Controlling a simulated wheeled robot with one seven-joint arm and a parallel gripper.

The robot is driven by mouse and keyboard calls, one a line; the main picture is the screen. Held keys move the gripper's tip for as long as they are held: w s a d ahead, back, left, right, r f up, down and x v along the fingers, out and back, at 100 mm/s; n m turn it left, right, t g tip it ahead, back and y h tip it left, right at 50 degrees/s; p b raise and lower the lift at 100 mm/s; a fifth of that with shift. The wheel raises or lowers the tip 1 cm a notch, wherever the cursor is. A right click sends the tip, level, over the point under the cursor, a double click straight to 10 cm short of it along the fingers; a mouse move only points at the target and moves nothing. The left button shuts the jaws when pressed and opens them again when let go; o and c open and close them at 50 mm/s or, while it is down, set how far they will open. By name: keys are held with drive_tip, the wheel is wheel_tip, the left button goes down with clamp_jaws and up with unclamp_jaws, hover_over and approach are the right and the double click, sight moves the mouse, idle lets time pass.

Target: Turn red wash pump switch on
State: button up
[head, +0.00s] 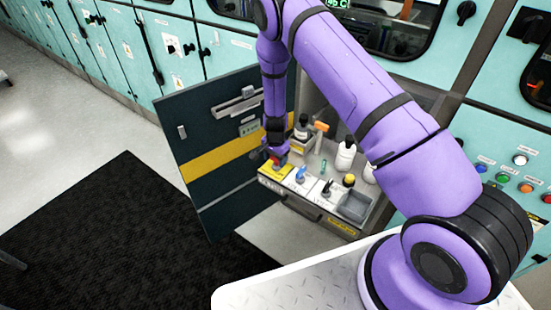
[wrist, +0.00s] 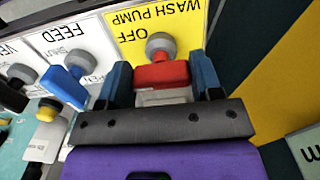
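The red wash pump switch (wrist: 160,75) is a red lever on a grey round knob, on a yellow panel (wrist: 185,22) marked WASH PUMP. The word OFF shows beside the knob, upside down in the wrist view. My gripper (wrist: 162,82) has its two blue fingers set wide apart, one on each side of the red lever. Little or no gap shows, and I cannot tell whether they touch it. In the head view, my gripper (head: 275,152) is at the yellow end of the panel, largely covering the red switch (head: 276,163).
A blue switch (wrist: 64,86) on the FEED panel stands beside the red one, with a black switch (head: 327,187) further along. Bottles (head: 345,156) stand behind the switches, and a grey tray (head: 354,206) is at right. The open dark cabinet door (head: 215,135) is close on the left.

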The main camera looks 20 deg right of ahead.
drive_tip(key=shift+c, duration=0.9)
drive_tip(key=shift+n, duration=0.3)
drive_tip(key=n, duration=0.3)
drive_tip(key=shift+d, duration=0.15)
drive_tip(key=n, duration=0.5)
drive_tip(key=shift+s+d, duration=0.1)
drive_tip(key=n, duration=0.4)
drive_tip(key=shift+d+n, duration=0.1)
drive_tip(key=shift+n, duration=0.2)
drive_tip(key=n, duration=0.4)
drive_tip(key=shift+d+n, duration=0.1)
drive_tip(key=shift+n, duration=0.2)
